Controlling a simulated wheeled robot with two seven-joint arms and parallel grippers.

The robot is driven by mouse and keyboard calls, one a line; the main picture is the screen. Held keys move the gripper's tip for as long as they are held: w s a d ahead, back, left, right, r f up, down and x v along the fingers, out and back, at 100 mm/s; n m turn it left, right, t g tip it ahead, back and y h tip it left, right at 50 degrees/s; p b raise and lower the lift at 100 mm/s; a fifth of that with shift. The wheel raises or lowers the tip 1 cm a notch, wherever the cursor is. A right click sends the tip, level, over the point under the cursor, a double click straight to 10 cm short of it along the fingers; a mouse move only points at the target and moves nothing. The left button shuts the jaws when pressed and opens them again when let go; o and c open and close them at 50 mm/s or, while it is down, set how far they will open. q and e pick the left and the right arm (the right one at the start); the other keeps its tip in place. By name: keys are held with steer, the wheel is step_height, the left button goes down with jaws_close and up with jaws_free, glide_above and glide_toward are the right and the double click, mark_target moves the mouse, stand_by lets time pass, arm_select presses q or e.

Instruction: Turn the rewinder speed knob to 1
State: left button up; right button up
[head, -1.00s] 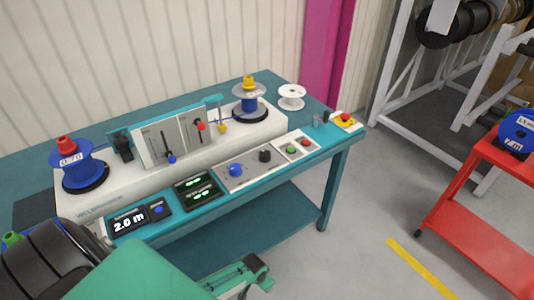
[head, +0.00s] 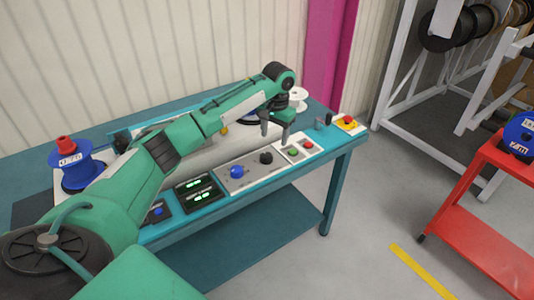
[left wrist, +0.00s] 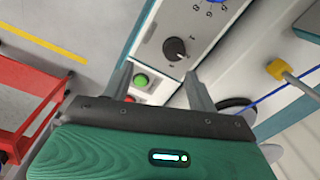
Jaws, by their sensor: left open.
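On the sloping front panel (head: 250,177) of the rewinder, a blue knob (head: 236,172) sits left of a black knob (head: 266,158). In the left wrist view the black knob (left wrist: 175,48) has a pale pointer line and small marks around it. There the blue knob (left wrist: 191,2) is cut by the top edge, with printed numbers beside it. Which is the speed knob I cannot read. My left gripper (head: 276,130) is open and empty above the panel's right part, pointing down, apart from both knobs. Its fingers also show in the left wrist view (left wrist: 157,72). My right gripper is out of view.
A green button (head: 293,152) and a red button (head: 307,144) lie right of the black knob. A yellow emergency stop box (head: 347,122) is at the bench's right end. My left arm hides much of the machine. A red cart (head: 480,230) stands at the right.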

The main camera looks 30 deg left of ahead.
mark_target(267, 155)
arm_select(q)
steer(key=shift+n, duration=0.4)
steer(key=a+f, duration=0.1)
steer(key=f, duration=0.2)
steer(key=a+f+p, duration=0.1)
steer(key=f, duration=0.2)
steer(key=a+f, duration=0.1)
steer(key=f, duration=0.2)
steer(key=shift+w+a+f, duration=0.2)
steer(key=shift+w, duration=0.2)
steer(key=shift+f, duration=0.5)
steer(key=c, duration=1)
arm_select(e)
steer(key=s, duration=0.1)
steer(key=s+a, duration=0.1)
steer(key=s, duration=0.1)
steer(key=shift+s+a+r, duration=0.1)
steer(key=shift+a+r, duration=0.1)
